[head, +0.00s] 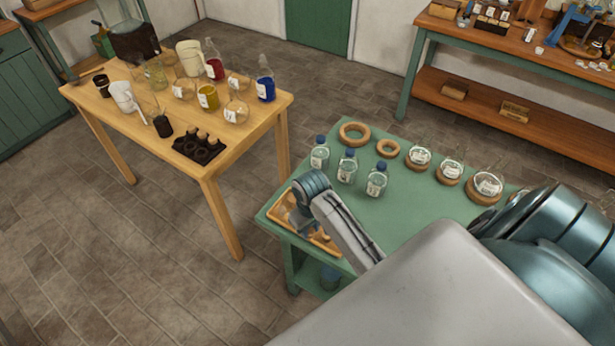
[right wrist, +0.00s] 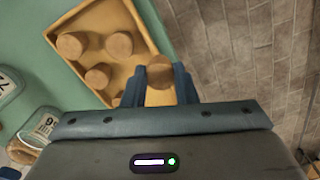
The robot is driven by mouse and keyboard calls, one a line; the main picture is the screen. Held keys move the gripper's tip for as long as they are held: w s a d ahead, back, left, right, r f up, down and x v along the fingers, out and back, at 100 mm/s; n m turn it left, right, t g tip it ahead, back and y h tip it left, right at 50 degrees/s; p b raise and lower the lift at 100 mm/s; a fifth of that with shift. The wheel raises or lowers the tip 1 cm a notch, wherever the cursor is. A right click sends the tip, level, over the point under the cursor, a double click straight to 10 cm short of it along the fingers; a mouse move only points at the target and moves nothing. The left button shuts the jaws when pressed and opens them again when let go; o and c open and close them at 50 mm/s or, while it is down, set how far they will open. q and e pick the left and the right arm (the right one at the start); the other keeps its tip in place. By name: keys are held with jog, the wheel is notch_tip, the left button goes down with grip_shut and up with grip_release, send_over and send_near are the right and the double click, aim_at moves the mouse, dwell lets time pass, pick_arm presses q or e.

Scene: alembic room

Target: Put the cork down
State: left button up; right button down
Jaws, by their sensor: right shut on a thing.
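My right gripper (head: 303,228) is low over the tan tray (head: 327,250) at the near left corner of the green table. In the right wrist view its two blue fingers (right wrist: 159,88) are shut on a cork (right wrist: 159,71), a short brown cylinder. The held cork overlaps the tray's edge (right wrist: 147,25) in that view, and its height above it cannot be told. Several other corks stand inside the tray, among them one cork (right wrist: 119,45) near the held one. In the head view my gripper hides the held cork. My left gripper is not in view.
Blue-capped bottles (head: 347,168) stand on the green table (head: 410,222) behind the tray, near cork rings (head: 354,134). Round flasks (head: 488,184) sit on rings to the right. A wooden table (head: 220,160) with glassware stands to the left, across a floor gap.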

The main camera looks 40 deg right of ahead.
jog(key=w, duration=0.1)
jog(key=w+d, duration=0.1)
jog(key=w+d+p, duration=0.1)
jog(key=w, duration=0.1)
jog(key=shift+f, duration=0.15)
notch_tip(320, 180, down, 3)
jog(key=shift+w+d+r+p, duration=0.15)
jog(key=shift+r+p, duration=0.05)
jog(key=shift+p, duration=0.6)
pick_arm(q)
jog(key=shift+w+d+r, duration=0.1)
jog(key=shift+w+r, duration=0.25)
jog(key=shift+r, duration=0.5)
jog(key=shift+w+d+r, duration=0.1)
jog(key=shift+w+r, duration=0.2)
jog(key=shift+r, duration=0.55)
pick_arm(e)
jog(key=shift+f, duration=0.55)
jog(key=c, duration=1.2)
grip_release()
jog(key=shift+f, duration=0.1)
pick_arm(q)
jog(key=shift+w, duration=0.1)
pick_arm(e)
jog(key=shift+o, duration=0.2)
